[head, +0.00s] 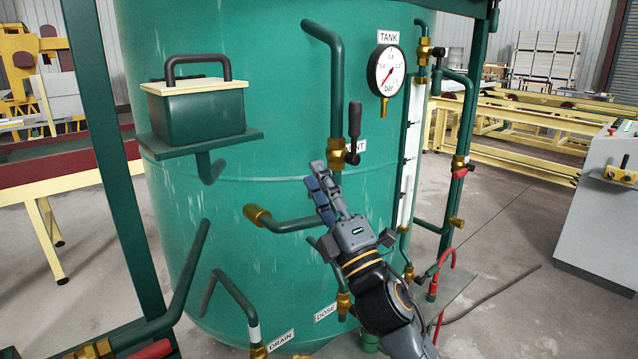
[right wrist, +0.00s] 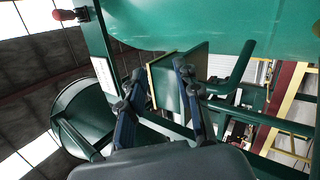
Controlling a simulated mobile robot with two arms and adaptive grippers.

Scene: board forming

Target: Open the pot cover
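The pot is a dark green box (head: 204,115) on a green shelf (head: 232,140) fixed to the tank's left front. Its cream cover (head: 190,87) lies flat on top, closed, with a dark arched handle (head: 198,60) on it. My right gripper (head: 316,174) is in front of the tank, to the right of the pot and lower, touching neither cover nor handle. In the right wrist view its two dark fingers (right wrist: 158,70) stand apart with nothing held. A cream-edged green shape (right wrist: 168,82) shows behind them, probably the pot; the handle cannot be made out there. My left gripper is not in view.
A vent pipe (head: 336,80) with a brass valve (head: 338,152) and black lever (head: 354,125) stands close to my right gripper. A brass-ended pipe (head: 285,224) runs just left of it. A gauge (head: 386,72) is at upper right. Green frame post (head: 105,150) stands left of the pot.

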